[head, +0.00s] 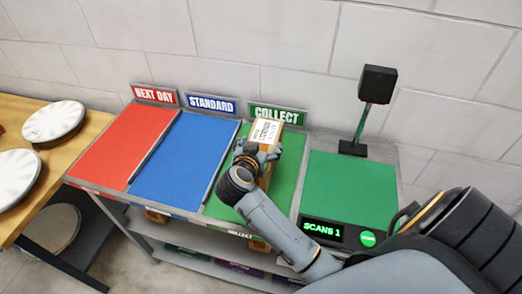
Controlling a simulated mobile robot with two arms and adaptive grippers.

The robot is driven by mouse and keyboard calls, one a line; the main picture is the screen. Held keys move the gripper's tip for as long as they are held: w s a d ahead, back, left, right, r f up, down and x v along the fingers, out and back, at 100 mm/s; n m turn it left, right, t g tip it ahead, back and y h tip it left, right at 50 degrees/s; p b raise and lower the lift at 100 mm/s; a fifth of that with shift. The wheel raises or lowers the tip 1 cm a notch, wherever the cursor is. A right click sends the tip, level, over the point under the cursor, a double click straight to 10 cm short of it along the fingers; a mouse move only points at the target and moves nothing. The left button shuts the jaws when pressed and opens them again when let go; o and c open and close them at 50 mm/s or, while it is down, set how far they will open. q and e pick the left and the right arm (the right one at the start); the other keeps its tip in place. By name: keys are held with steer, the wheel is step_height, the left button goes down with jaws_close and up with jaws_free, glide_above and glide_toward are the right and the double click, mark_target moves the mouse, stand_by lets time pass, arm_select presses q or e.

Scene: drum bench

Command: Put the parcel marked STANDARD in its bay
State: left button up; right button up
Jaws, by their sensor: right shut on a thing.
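A brown cardboard parcel (267,134) with a white label is in my right gripper (259,152). The label's print is too small to read surely. My right gripper is shut on the parcel, over the green COLLECT bay (285,180). I cannot tell whether the parcel touches the bay floor. The blue STANDARD bay (180,160) lies just left of it, under a blue STANDARD sign (211,104), and is empty. My left gripper is not in view.
The red NEXT DAY bay (122,147) is empty at the left. Low dividers separate the bays. A green scan pad (350,188) with a display reading SCANS 1 (323,231) and a black scanner on a post (376,85) stand at right. A wooden table (92,127) holds round white items.

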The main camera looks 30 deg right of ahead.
steer(key=shift+w+d+f, duration=0.45)
steer(key=shift+w+f, duration=0.25)
steer(key=shift+f, duration=0.15)
steer(key=shift+f+p, duration=0.35)
steer(key=shift+f, duration=1.2)
steer(key=o, duration=1.4)
steer(key=shift+f, duration=0.2)
steer(key=shift+c, duration=0.2)
steer(key=o, duration=0.3)
steer(key=shift+r, duration=0.15)
